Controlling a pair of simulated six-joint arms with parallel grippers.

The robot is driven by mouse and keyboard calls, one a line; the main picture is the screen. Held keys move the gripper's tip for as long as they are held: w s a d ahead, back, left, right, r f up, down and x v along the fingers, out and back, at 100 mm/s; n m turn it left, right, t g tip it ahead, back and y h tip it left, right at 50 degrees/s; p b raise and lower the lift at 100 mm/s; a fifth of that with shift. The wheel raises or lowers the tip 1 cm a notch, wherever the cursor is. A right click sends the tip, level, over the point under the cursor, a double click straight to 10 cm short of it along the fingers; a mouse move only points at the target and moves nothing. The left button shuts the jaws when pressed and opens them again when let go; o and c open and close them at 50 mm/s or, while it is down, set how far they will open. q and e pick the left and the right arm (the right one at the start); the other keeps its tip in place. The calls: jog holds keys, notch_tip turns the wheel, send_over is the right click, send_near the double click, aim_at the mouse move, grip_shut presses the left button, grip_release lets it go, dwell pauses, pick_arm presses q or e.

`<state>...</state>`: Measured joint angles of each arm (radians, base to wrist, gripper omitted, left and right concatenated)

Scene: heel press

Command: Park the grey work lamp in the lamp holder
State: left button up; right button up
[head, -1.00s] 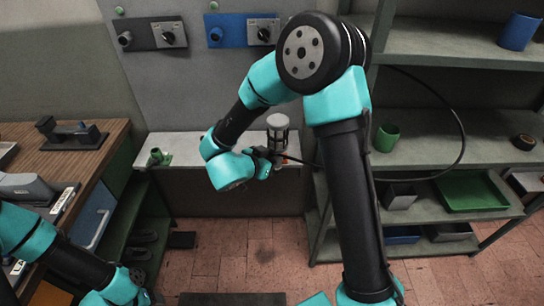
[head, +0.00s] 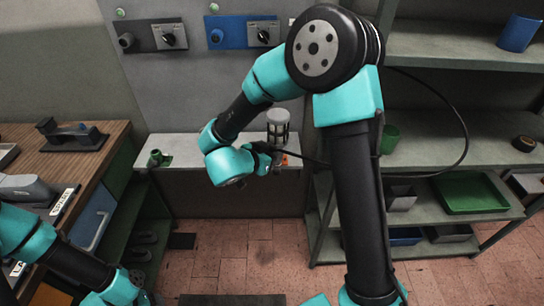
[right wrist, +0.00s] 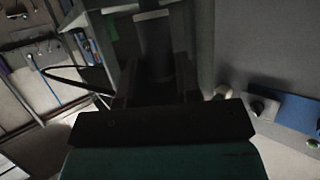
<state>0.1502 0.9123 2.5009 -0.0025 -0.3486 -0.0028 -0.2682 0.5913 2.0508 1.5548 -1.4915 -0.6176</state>
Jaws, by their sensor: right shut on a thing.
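The grey work lamp (head: 278,116) has a pale cap and a dark cage. It stands about upright over the right end of the grey ledge in the head view. My right gripper (head: 270,152) is shut on its lower part, which the fingers partly hide. In the right wrist view a dark body (right wrist: 156,45) lies between the fingers of my right gripper (right wrist: 158,82). A small green fixture (head: 157,158) sits on the ledge's left end; I cannot tell whether it is the lamp holder. My left gripper (head: 146,298) is low at the left, its jaws unclear.
A black cable (head: 464,140) loops from the lamp past the right shelves. A green cup (head: 389,138) and green tray (head: 468,192) stand there. Panels with knobs (head: 248,34) hang above the ledge.

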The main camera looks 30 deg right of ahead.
jog(key=shift+r, duration=0.8)
jog(key=w+a, duration=0.4)
jog(key=w, duration=0.5)
jog(key=w+a, duration=0.5)
jog(key=w, duration=0.4)
jog(key=w+a, duration=0.4)
jog(key=w, duration=0.5)
jog(key=shift+w+a, duration=0.2)
jog(key=shift+w, duration=0.2)
dwell(2.3)
jog(key=shift+f, duration=0.25)
jog(key=shift+f, duration=2.4)
